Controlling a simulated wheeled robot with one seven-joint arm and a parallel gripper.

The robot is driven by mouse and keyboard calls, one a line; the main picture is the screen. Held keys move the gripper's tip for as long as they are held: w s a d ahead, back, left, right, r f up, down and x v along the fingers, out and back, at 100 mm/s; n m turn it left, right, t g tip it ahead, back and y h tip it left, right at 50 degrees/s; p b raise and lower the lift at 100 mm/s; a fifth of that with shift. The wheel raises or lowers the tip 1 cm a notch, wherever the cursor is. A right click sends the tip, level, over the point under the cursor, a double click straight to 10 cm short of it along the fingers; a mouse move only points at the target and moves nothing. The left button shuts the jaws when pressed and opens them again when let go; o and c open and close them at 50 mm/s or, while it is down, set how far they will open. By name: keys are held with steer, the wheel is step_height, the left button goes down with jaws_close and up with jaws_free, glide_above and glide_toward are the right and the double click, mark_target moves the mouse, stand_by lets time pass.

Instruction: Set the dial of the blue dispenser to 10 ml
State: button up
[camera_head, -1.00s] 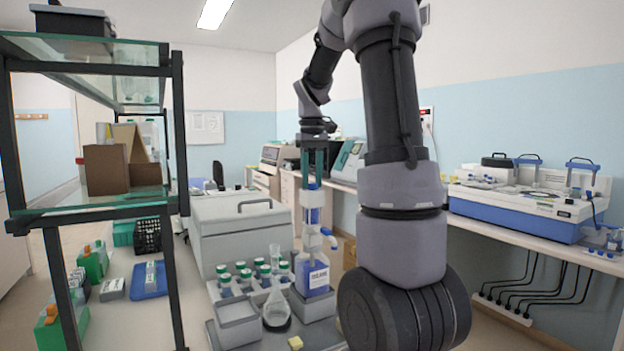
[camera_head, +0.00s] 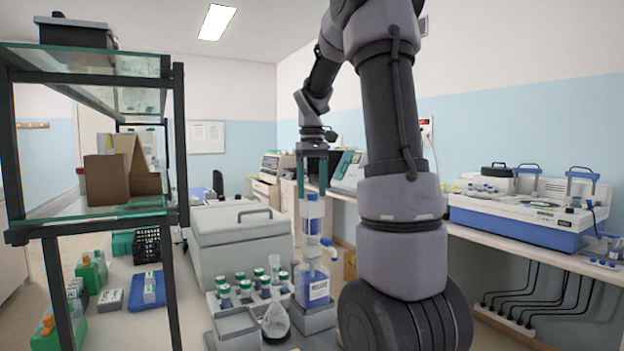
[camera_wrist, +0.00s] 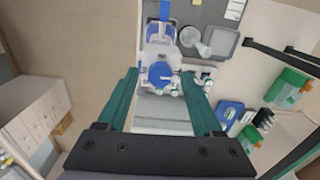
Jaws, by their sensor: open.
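The blue dispenser (camera_head: 312,228) stands upright on a bottle with a white label and blue liquid (camera_head: 313,285). It has a blue top (camera_head: 311,197) and a spout to the right with a blue cap. My gripper (camera_head: 312,188) points down at the dispenser's top, its two green fingers open and apart. In the wrist view, my gripper (camera_wrist: 160,74) has the round blue top of the dispenser (camera_wrist: 160,73) between its fingertips, with gaps on both sides. The dial's scale and setting are too small to read. Whether the fingers reach down beside the top is unclear.
Several green-capped bottles (camera_head: 245,290) and a glass flask (camera_head: 275,322) stand close left of the dispenser. A grey lidded box (camera_head: 240,238) is behind them. A glass shelf rack (camera_head: 95,210) stands left. A bench (camera_head: 530,251) with a blue-white instrument (camera_head: 525,220) runs along the right.

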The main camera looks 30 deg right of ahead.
step_height(320, 180, up, 10)
steer(key=shift+r, duration=0.25)
stand_by(0.5)
steer(key=s+a+f+m+t+y, duration=0.1)
steer(key=s+a+f+m+t, duration=0.1)
steer(key=s+a, duration=0.4)
steer(key=s+a+f+m+t+y, duration=0.1)
steer(key=s+a+f+m+t, duration=0.2)
steer(key=s, duration=1)
steer(key=a+f+t, duration=0.2)
steer(key=a, duration=0.2)
steer(key=shift+s+a, duration=0.25)
steer(key=shift+s, duration=0.1)
